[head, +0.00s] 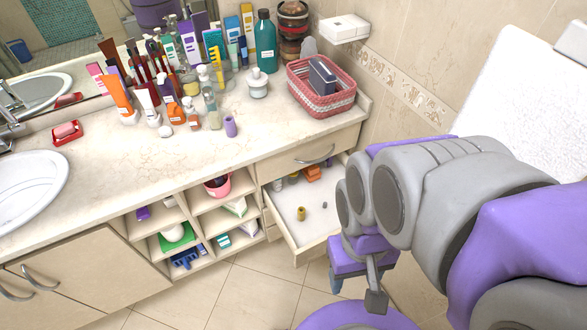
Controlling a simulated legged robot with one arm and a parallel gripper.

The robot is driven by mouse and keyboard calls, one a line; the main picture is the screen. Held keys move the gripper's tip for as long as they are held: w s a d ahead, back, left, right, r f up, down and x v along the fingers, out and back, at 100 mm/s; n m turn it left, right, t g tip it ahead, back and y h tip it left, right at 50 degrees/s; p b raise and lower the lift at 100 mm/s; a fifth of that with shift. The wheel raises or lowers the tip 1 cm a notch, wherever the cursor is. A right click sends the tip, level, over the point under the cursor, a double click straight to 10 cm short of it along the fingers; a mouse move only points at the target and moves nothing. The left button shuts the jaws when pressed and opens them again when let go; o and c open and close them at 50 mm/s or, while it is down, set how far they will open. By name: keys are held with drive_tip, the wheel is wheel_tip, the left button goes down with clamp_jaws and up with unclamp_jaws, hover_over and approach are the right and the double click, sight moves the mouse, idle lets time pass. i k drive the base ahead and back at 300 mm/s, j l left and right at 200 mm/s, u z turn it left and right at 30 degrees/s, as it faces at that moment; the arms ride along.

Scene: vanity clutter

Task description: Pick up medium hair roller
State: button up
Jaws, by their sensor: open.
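A small purple cylinder (230,127), roller-like in shape, stands upright near the front of the counter. A small yellow cylinder (301,213) stands in the open drawer (285,233), with a tiny dark item (323,205) beside it. I cannot tell for sure which of these is the medium hair roller. My gripper (356,289) is open and points down at the right of the drawer, apart from both cylinders. My arm hides the drawer's right side.
Bottles and tubes (190,75) crowd the back of the counter (100,165). A pink basket (322,98) stands at its right end. Open shelves (165,215) lie left of the drawer. A sink (30,185) is at the left. The counter's front middle is clear.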

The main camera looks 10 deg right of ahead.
sight(229, 123)
drive_tip(key=i+j+z, duration=0.15)
drive_tip(key=i+z, duration=0.2)
drive_tip(key=i+j+z, duration=0.2)
drive_tip(key=i+z, duration=0.2)
drive_tip(key=k, duration=0.05)
